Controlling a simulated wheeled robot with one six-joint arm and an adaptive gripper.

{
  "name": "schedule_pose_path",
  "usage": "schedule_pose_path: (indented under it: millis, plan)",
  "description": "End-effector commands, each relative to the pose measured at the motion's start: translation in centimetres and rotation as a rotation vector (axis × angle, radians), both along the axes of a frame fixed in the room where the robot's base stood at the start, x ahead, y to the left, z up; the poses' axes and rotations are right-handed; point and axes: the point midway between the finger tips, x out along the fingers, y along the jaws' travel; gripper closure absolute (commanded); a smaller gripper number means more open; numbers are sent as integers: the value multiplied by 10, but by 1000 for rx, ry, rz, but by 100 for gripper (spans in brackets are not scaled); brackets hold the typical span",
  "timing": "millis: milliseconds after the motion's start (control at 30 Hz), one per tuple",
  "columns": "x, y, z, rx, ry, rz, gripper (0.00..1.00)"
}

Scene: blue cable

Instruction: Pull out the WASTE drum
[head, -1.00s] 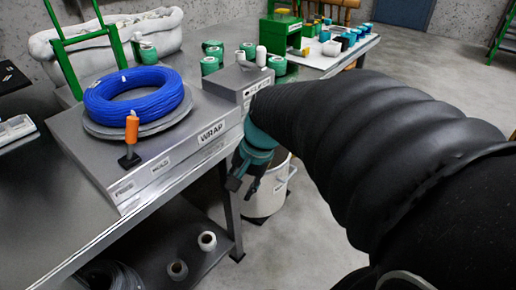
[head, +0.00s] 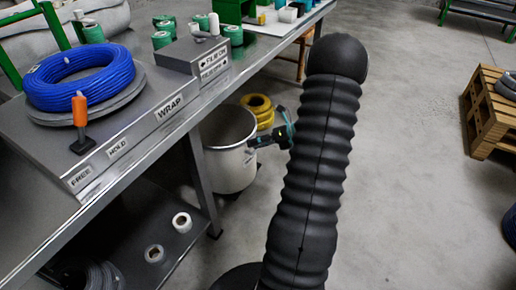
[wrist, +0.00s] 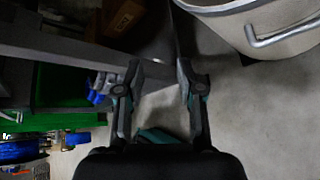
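The pale, open-topped drum (head: 228,172) stands upright on the floor beside the bench's right edge. No WASTE label can be read on it. In the wrist view the drum (wrist: 222,28) is cut off at the top right. Its grey bar handle (wrist: 288,36) sticks out on the near wall. My gripper (head: 256,143) is at the drum's right side in the head view; whether it touches cannot be told there. In the wrist view my gripper (wrist: 160,76) has its fingers apart with nothing between them, and the handle is off to their right.
The steel bench (head: 112,190) with its leg (head: 204,185) borders the drum on the left. A yellow coil (head: 260,108) lies behind the drum. A wooden pallet (head: 490,105) stands far right. Grey floor between is free. A blue cable coil (head: 82,78) sits on the bench.

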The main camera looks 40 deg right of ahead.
Motion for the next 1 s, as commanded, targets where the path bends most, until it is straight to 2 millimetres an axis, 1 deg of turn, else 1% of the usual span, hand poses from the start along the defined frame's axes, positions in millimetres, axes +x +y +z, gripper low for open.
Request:
schedule_pose_path:
  millis: [33, 100, 200, 300, 400, 533, 667, 767, 1000]
  plan:
    - [-3, -22, -21, 94, 33, -99, 63]
    - [-5, -48, -41, 218, 68, -224, 63]
    - [-12, -81, -68, 380, 108, -377, 63]
    - [-20, -106, -90, 509, 131, -491, 63]
    - [-27, -122, -105, 598, 144, -564, 63]
    - [-30, -132, -113, 651, 149, -608, 63]
    - [-22, -129, -116, 661, 150, -614, 63]
    - [-9, -123, -119, 659, 152, -611, 63]
    - [31, -106, -128, 657, 151, -610, 63]
